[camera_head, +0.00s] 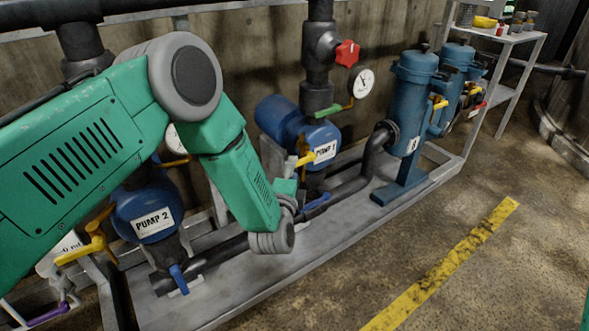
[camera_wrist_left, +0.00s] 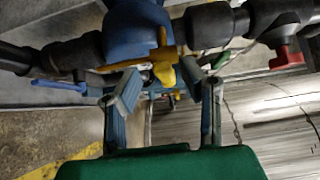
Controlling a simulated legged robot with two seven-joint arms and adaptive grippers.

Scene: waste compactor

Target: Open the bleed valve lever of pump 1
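Pump 1 (camera_head: 325,152) is a blue pump with a white label at the middle of the head view. A yellow lever (camera_head: 304,158) sits on its front, left of the label. In the left wrist view the yellow lever (camera_wrist_left: 163,62) shows under the blue pump body (camera_wrist_left: 138,30). My left gripper (camera_wrist_left: 168,90) is open there, one finger on each side of the lever's line. The fingers look empty; whether they touch the lever cannot be told. In the head view my green left arm covers much of the gripper. My right gripper is not in view.
A blue handle (camera_head: 317,203) sits on the pipe below pump 1. A green handle (camera_head: 327,112), a gauge (camera_head: 362,82) and a red knob (camera_head: 347,53) are above it. Pump 2 (camera_head: 150,215) stands left, blue filters (camera_head: 412,100) right. The floor in front is clear.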

